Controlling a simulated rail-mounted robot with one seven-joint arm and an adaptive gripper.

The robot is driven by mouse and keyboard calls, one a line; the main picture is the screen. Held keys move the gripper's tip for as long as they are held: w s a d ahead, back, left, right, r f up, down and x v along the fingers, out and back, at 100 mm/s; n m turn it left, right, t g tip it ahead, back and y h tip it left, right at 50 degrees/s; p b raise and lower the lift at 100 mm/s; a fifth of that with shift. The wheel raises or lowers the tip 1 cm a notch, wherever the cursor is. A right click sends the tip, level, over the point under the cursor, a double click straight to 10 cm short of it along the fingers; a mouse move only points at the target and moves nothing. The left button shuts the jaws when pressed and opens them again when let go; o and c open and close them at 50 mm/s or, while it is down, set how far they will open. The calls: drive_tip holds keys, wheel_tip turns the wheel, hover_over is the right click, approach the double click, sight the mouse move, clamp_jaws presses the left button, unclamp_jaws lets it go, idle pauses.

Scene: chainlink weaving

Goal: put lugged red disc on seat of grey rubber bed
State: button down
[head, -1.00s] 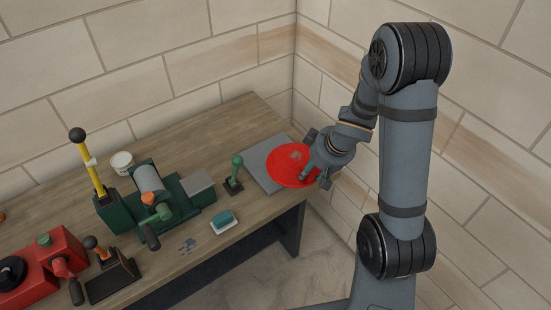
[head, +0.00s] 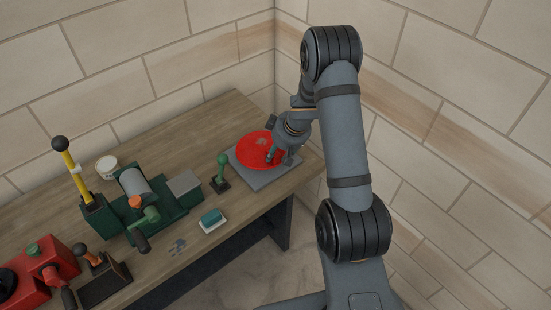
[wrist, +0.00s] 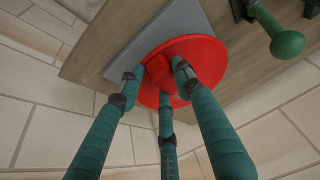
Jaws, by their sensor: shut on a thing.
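The lugged red disc (head: 254,145) is over the grey rubber bed (head: 262,181) at the right end of the bench in the head view. My gripper (head: 277,158) is at the disc's right side. In the wrist view my green-wrapped fingers (wrist: 159,88) are shut on the red lug at the middle of the disc (wrist: 208,58). The bed (wrist: 140,48) shows beyond the disc as a flat grey slab. The disc hides most of the bed, including any seat. I cannot tell whether the disc touches the bed.
A green-knobbed lever (head: 222,172) stands just left of the bed. A teal block on a white tray (head: 212,219) lies near the front edge. A green machine with a grey roller (head: 136,187) is further left. Tiled walls rise behind and right of the bench.

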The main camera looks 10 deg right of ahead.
drive_tip(key=shift+w+a+f, duration=0.1)
drive_tip(key=shift+w+f, duration=0.1)
drive_tip(key=shift+w, duration=0.3)
wheel_tip(320, 180, down, 4)
drive_tip(key=b, duration=0.3)
drive_tip(key=shift+f+b, duration=0.15)
drive_tip(key=shift+b, duration=0.25)
drive_tip(key=c, duration=1.2)
unclamp_jaws()
drive_tip(key=shift+s, duration=0.1)
drive_tip(key=p+v, duration=0.7)
drive_tip(key=v, duration=0.5)
